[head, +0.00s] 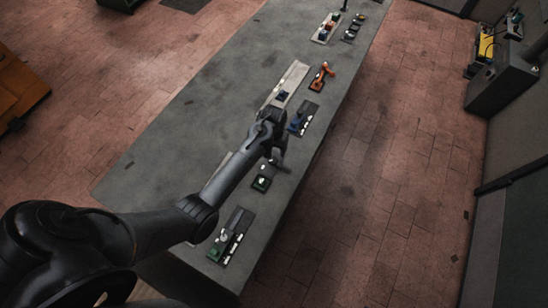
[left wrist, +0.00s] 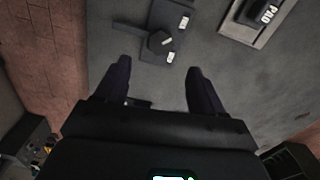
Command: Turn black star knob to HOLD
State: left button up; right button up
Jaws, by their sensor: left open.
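My left gripper (head: 277,158) is over the middle of the grey bench in the head view, open and empty. In the left wrist view its two dark fingers (left wrist: 160,80) stand wide apart. Just beyond the fingertips is a dark plate with a dark many-sided knob (left wrist: 160,42), which may be the black star knob. A dark bar points left from beside it, and small white labels sit right of and below it. The label words are too small to read. The fingers do not appear to touch the knob. My right gripper is not in view.
The grey bench (head: 190,105) carries several other fixtures. A green-and-black panel (head: 232,236) is at the near end, and an orange lever (head: 322,77) stands farther along. A pale plate (left wrist: 240,28) with a black part is at the wrist view's top right. The bench's left side is bare.

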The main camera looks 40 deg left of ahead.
aim_at(274, 159)
pick_arm(q)
notch_tip(274, 159, down, 8)
jog(key=shift+r+b, duration=0.1)
jog(key=shift+b, duration=0.35)
grip_shut()
dwell(0.4)
